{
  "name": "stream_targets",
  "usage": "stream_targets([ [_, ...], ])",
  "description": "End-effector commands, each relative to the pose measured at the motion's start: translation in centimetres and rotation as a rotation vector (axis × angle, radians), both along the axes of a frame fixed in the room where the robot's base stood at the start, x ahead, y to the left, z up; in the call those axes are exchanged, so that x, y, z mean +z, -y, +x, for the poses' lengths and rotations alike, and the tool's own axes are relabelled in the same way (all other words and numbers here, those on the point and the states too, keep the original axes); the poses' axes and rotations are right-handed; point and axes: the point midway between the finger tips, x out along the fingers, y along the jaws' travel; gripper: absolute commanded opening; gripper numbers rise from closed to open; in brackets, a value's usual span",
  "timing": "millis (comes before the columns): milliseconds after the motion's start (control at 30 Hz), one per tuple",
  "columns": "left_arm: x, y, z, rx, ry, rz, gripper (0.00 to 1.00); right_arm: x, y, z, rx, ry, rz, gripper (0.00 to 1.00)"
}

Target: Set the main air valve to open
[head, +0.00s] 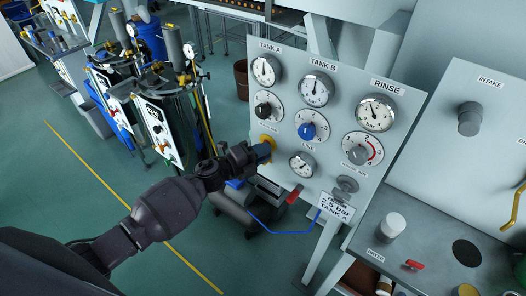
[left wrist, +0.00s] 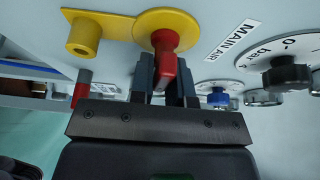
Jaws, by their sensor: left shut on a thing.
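The main air valve has a red handle (left wrist: 165,58) on a round yellow plate (left wrist: 168,22), beside a "MAIN AIR" label (left wrist: 233,38) in the left wrist view. My left gripper (left wrist: 166,82) is shut on the red handle, one dark finger on each side. In the head view my left gripper (head: 264,152) is at the left edge of the grey panel, just below the yellow plate (head: 266,140), and hides the handle. The valve's open and closed marks are not readable. My right gripper is not in view.
The panel (head: 335,125) carries several gauges and knobs close to the gripper, including a blue knob (head: 306,131). A yellow lug (left wrist: 84,38) sits beside the valve.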

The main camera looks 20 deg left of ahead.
Motion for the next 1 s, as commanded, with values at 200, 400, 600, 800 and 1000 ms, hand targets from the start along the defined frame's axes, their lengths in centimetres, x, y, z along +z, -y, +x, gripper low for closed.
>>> stream_targets([
  [200, 0.0, 0.1, 0.0, -0.002, 0.000, 0.000, 0.28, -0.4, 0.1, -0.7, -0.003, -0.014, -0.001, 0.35],
  [400, 0.0, 0.0, 0.0, -0.001, -0.001, -0.001, 0.38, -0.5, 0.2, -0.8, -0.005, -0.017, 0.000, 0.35],
  [600, 0.0, -0.2, -0.2, 0.000, 0.000, 0.000, 0.38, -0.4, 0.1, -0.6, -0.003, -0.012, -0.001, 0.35],
  [800, -0.2, -1.7, -1.9, 0.000, -0.001, 0.002, 0.38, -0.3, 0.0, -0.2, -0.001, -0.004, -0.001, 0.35],
  [1000, -0.2, -4.2, -4.7, -0.001, -0.001, 0.001, 0.38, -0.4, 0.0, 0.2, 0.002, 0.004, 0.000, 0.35],
])
